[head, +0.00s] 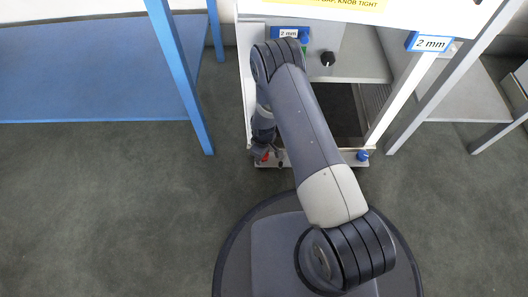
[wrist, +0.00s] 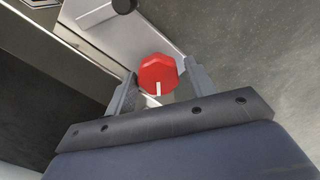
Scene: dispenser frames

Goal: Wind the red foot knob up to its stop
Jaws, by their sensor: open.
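The red foot knob (wrist: 157,74) is in the wrist view, a faceted red disc with a white mark on its near edge. It sits between the tips of my gripper (wrist: 162,82), which is open with one finger on each side. The left fingertip looks close to the knob's rim; I cannot tell whether either finger touches it. In the head view only a bit of the red knob (head: 264,157) shows at the frame's lower left foot, mostly hidden by my gripper (head: 268,152).
A blue knob (head: 363,155) is at the frame's lower right foot. A black knob (head: 328,59) is on the dispenser's front, with a "2 mm" label (head: 430,43) on the right. A blue table (head: 95,70) stands to the left. Grey floor is clear in front.

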